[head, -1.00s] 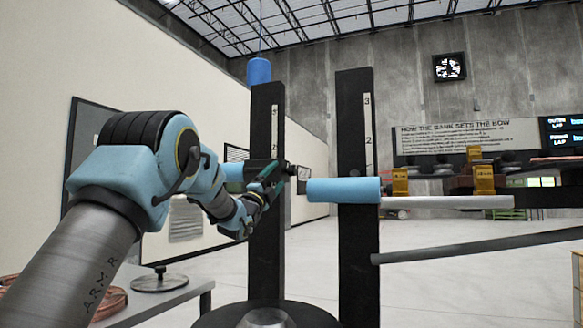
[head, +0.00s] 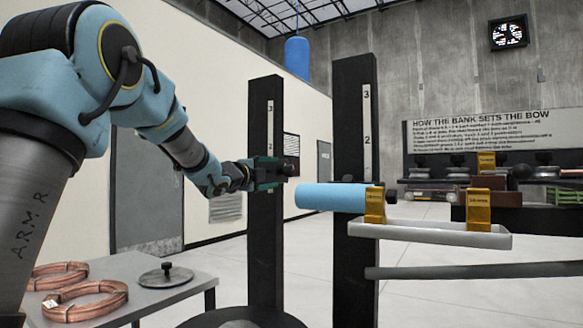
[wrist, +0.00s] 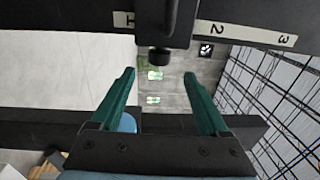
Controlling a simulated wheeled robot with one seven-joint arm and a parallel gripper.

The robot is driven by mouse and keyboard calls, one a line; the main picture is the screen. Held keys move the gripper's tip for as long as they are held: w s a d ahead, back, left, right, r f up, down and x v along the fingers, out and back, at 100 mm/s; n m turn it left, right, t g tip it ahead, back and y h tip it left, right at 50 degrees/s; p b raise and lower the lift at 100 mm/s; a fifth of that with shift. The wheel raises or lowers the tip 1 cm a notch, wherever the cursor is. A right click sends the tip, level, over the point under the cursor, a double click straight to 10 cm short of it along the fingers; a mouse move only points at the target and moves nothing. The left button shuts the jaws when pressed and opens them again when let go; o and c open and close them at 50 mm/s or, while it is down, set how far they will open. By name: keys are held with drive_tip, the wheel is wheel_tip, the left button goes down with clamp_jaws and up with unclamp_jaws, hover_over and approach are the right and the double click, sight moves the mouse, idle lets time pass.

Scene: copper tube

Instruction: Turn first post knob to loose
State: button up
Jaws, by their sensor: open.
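Two upright black posts with white number scales stand ahead, the left post (head: 265,225) and the right post (head: 354,100). My gripper (head: 280,168) is at the left post, at carriage height, and its teal fingers partly hide the carriage there. In the wrist view my open, empty gripper (wrist: 159,75) points at the post. A small black knob (wrist: 159,57) on that post's carriage lies in line with the gap between the fingertips, apart from both. A dark knob (head: 391,196) also shows on the right post, beside a light blue cylinder (head: 325,197).
A white tray (head: 430,236) with yellow blocks (head: 478,205) extends right of the right post, above a dark bar (head: 475,268). A grey table (head: 190,290) at lower left holds copper coils (head: 85,303) and a metal disc (head: 165,275). Open floor lies behind.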

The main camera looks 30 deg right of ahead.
sight(286, 172)
drive_tip(key=p+x, duration=0.2)
drive_tip(key=x, duration=0.8)
drive_tip(key=shift+w+d, duration=0.1)
drive_tip(key=shift+d, duration=0.1)
clamp_jaws()
idle(0.3)
